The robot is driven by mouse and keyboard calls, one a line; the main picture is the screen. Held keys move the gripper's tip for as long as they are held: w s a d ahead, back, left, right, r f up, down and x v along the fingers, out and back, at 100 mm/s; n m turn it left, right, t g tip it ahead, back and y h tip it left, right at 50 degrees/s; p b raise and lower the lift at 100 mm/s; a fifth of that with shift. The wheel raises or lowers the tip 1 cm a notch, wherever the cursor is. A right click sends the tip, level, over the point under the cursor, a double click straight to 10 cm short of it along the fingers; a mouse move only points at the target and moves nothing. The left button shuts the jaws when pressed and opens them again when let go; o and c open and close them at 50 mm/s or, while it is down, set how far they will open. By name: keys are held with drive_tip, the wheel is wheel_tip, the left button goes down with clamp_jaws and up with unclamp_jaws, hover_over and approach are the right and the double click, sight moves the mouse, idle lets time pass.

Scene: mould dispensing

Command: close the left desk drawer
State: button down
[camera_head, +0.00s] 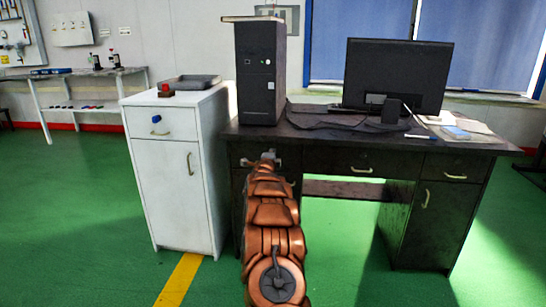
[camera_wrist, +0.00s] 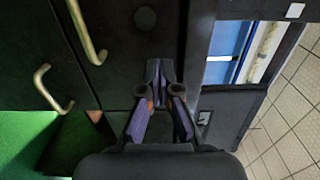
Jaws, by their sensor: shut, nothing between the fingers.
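The dark desk (camera_head: 312,135) stands right of centre in the head view. My arm reaches up to the left end of its front, with my gripper (camera_head: 266,157) in front of the left drawer area (camera_head: 238,153). My arm hides much of that drawer, so I cannot tell from this view how far out it is. In the wrist view my gripper (camera_wrist: 160,70) is shut and empty, its fingertips close together against or just before a dark surface. I cannot tell whether they touch it. Two metal handles (camera_wrist: 88,32) (camera_wrist: 53,88) show to the left.
A white cabinet (camera_head: 180,180) stands close left of the desk, with a grey tray (camera_head: 190,82) on top. A computer tower (camera_head: 260,75) and a monitor (camera_head: 397,75) stand on the desk. The green floor in front is clear.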

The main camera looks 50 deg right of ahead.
drive_tip(key=p+v, duration=0.1)
drive_tip(key=v, duration=0.8)
drive_tip(key=shift+s+a, duration=0.25)
drive_tip(key=shift+a, duration=0.05)
